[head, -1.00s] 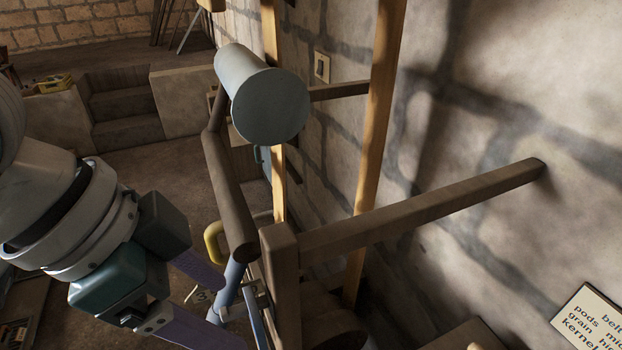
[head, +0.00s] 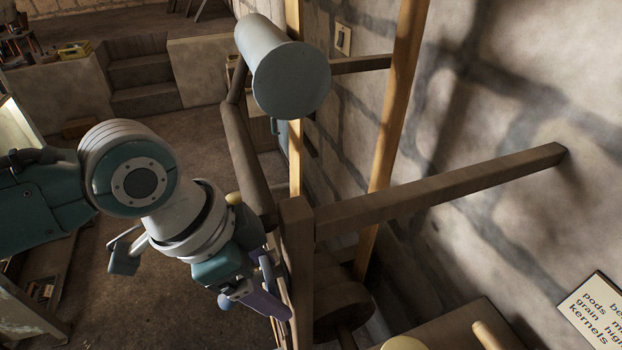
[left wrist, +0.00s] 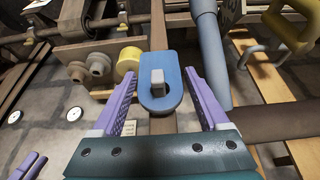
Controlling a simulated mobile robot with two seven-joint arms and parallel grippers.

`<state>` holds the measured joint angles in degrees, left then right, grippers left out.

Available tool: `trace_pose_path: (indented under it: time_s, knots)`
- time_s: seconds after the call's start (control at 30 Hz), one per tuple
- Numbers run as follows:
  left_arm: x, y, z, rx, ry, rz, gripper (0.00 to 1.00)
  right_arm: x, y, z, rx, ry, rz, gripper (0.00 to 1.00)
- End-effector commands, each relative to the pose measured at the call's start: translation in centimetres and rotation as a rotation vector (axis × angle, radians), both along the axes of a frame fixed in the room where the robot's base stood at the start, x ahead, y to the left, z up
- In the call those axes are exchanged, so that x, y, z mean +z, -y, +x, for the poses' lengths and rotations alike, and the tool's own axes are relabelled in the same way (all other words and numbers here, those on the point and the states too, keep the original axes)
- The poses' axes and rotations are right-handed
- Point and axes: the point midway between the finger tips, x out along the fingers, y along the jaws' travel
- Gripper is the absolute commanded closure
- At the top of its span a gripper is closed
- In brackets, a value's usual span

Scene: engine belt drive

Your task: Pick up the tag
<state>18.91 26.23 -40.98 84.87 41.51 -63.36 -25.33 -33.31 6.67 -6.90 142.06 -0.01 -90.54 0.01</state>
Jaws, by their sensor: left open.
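A blue plate with a rounded end (left wrist: 173,97), which looks like the tag, shows in the left wrist view. A pale grey peg (left wrist: 157,77) stands at its middle, and it appears to hang against a wooden post. My left gripper (left wrist: 160,75) is open, with one purple finger on each side of the plate. No contact is visible. In the head view my left gripper (head: 280,296) is beside the wooden post (head: 297,265), and I cannot make out the tag clearly there.
A grey cylinder (head: 285,75) hangs above the wooden frame. A beam (head: 440,190) runs to the stone wall. In the left wrist view, a blue-grey pipe (left wrist: 211,55) and a yellow handle (left wrist: 288,25) are to the right of the plate, and a yellow knob (left wrist: 127,62) is left.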

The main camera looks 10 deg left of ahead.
Motion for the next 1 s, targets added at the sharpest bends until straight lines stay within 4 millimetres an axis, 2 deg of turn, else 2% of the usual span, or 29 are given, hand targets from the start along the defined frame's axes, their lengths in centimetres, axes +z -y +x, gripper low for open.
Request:
trace_pose_path:
  time_s: [0.27, 0.87, 1.0]
  knots:
    - [-0.31, 0.10, 0.08, -0.001, 0.001, 0.001, 0.22, 0.02, 0.01, 0.03, 0.000, 0.001, -0.001, 0.45]
    - [-0.28, 0.09, 0.06, 0.000, 0.000, 0.000, 0.89, 0.03, 0.17, 0.05, 0.004, 0.002, -0.006, 0.45]
    - [-0.27, 0.10, 0.08, 0.000, 0.000, 0.000, 0.91, 0.04, 0.17, 0.06, 0.004, 0.002, -0.006, 0.45]
